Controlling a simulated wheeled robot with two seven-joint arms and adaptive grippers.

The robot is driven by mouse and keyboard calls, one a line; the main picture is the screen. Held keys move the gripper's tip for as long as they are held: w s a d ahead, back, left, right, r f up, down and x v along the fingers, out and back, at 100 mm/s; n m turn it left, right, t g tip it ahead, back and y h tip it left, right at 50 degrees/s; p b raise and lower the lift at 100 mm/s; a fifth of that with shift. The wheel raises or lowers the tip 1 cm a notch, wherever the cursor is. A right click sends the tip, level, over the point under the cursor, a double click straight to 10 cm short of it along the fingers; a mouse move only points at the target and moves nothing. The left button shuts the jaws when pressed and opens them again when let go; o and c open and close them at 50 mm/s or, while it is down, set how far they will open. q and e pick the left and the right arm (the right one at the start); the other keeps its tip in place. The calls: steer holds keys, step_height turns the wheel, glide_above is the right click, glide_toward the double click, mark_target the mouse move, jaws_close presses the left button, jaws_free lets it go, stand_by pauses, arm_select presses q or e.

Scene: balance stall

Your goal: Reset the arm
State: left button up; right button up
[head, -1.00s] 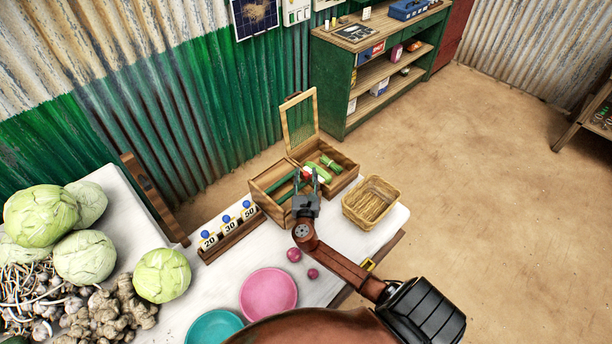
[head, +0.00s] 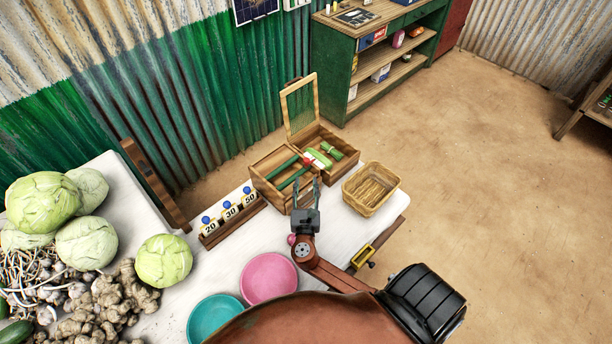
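My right gripper (head: 306,192) is above the white table (head: 222,262), just in front of the open wooden box. Its two dark fingers point away from me and stand apart with nothing seen between them. My reddish-brown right arm comes in from the bottom right and hides part of the table. The wooden box (head: 279,199) has its lid (head: 300,107) raised and holds green items (head: 331,151) and a piece with a red part (head: 308,161). My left gripper is not in view.
A wicker basket (head: 371,187) stands right of the box. Number cards with blue knobs (head: 229,211) stand left of it. Pink (head: 268,277) and teal (head: 213,316) plates lie in front. Cabbages (head: 86,242) and ginger roots (head: 110,305) fill the left. Green shelves (head: 345,75) stand behind.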

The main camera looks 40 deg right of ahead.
steer(key=shift+s+a, duration=0.25)
steer(key=shift+s, duration=0.05)
stand_by(0.5)
